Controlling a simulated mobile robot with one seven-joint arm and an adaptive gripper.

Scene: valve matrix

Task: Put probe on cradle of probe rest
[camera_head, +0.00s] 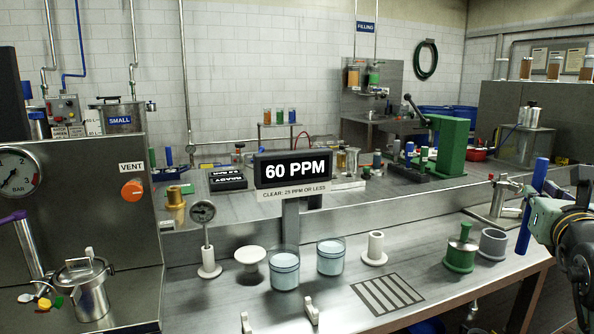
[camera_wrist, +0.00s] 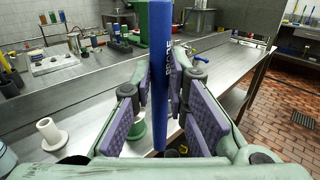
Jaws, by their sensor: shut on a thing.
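The probe is a long blue bar with pale lettering (camera_wrist: 163,60). It stands upright between my gripper's purple pads (camera_wrist: 161,105), and my gripper is shut on it. In the head view the probe (camera_head: 539,172) is slightly tilted at the right edge, with my gripper (camera_head: 541,212) around its middle, beyond the bench's right end. The probe rest seems to be the two small off-white notched posts at the bench's front edge, one on the right (camera_head: 312,310) and one on the left (camera_head: 245,323). My gripper is far to their right. The cradle looks empty.
Two beakers of pale liquid (camera_head: 285,270) stand behind the posts. A display reads 60 PPM (camera_head: 292,170).

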